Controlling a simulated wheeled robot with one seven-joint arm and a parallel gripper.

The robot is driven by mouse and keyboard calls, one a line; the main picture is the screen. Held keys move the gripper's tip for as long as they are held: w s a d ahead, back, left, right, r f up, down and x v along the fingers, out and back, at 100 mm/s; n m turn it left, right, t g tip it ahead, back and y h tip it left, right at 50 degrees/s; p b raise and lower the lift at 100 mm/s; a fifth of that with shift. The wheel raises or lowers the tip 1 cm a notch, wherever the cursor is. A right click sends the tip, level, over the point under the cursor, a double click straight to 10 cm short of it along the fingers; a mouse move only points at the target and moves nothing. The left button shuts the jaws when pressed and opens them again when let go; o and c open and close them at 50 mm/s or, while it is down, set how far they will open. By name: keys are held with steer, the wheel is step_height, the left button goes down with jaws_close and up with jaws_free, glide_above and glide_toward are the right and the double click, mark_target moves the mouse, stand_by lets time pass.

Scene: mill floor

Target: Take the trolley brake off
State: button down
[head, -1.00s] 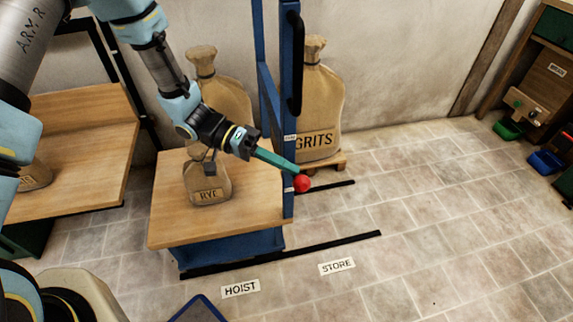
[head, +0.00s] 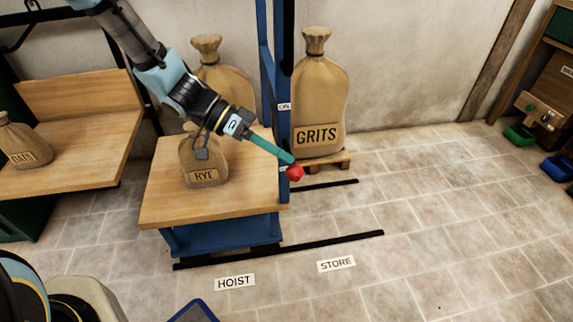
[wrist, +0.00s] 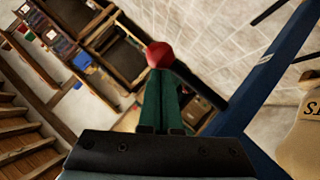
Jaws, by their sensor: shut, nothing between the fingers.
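The trolley is a blue frame (head: 265,62) with a wooden deck (head: 240,201) on black floor rails. The brake lever shows in the wrist view as a black bar (wrist: 196,82) with a red knob (wrist: 159,54). The knob (head: 294,173) also shows beside the trolley's post in the head view, below a small plate (head: 284,106) that seems to read ON. My gripper (head: 289,159) is shut and empty, its green fingertips at the knob. In the wrist view the fingertips (wrist: 160,72) overlap the knob's lower edge; I cannot tell whether they touch.
A RYE sack (head: 204,168) stands on the deck. A GRITS sack (head: 319,95) stands on a pallet behind the post, another sack behind the deck. A bench (head: 75,160) with a sack is at left. Floor plates read HOIST (head: 235,282) and STORE (head: 336,263). The right floor is open.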

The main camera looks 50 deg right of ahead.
steer(key=f+b, duration=0.1)
steer(key=b, duration=0.3)
steer(key=f+m+t+b, duration=0.1)
steer(key=f+b, duration=0.1)
steer(key=b, duration=0.2)
steer(key=f+t+h+b, duration=0.1)
steer(key=f+b, duration=0.1)
steer(key=b, duration=0.3)
steer(key=shift+s+a+f+m, duration=0.15)
steer(key=shift+s+a+m, duration=0.05)
steer(key=shift+s+m, duration=0.2)
steer(key=shift+w+f+b, duration=0.1)
steer(key=shift+f+b, duration=0.1)
steer(key=shift+b, duration=0.15)
